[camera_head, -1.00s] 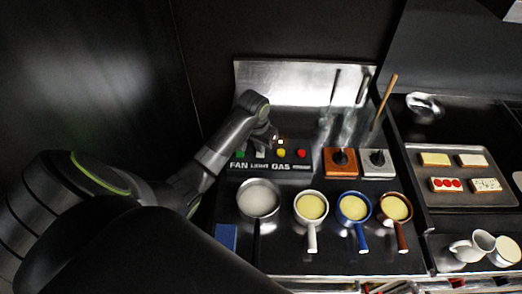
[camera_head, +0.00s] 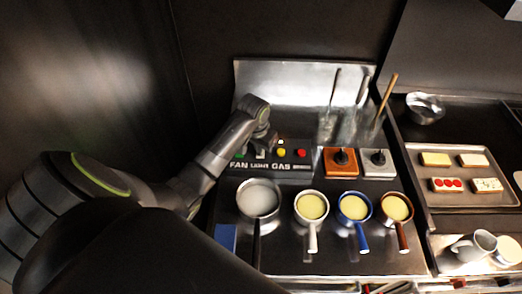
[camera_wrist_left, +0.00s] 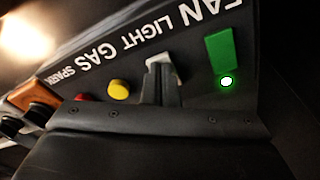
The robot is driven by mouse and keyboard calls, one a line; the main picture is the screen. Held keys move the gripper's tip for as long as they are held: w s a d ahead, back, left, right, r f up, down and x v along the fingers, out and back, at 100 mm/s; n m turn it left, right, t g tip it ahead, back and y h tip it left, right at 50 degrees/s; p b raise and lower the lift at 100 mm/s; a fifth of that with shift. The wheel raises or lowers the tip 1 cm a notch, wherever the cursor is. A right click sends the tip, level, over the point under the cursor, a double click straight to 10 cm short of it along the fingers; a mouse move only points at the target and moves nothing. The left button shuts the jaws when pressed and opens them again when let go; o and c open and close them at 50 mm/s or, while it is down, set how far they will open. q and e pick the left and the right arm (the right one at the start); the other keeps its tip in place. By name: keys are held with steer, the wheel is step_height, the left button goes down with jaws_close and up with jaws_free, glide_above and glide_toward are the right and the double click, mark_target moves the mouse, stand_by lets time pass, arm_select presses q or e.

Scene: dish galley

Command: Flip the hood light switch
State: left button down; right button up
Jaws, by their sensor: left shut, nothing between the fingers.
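The control panel (camera_head: 300,165) reads FAN, LIGHT, GAS from left to right in the head view. The light switch (camera_wrist_left: 160,66), pale grey, shows in the left wrist view below the word LIGHT, between the green fan switch (camera_wrist_left: 220,48) and the yellow gas button (camera_wrist_left: 119,90). My left gripper (camera_wrist_left: 161,92) is shut and empty, with its tips right at the light switch and covering part of it. Whether they touch is unclear. In the head view my left gripper (camera_head: 267,141) is over the panel. My right gripper is not in view.
Several pans, including a blue one (camera_head: 353,207), stand in front of the panel. Two knob blocks, orange (camera_head: 340,162) and grey (camera_head: 377,163), sit to its right, below upright utensils. A tray (camera_head: 455,198) with food lies farther right. A dark wall is at left.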

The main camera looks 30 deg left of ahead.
arm_select(q)
steer(key=shift+r+p, duration=0.95)
steer(key=shift+r, duration=2.5)
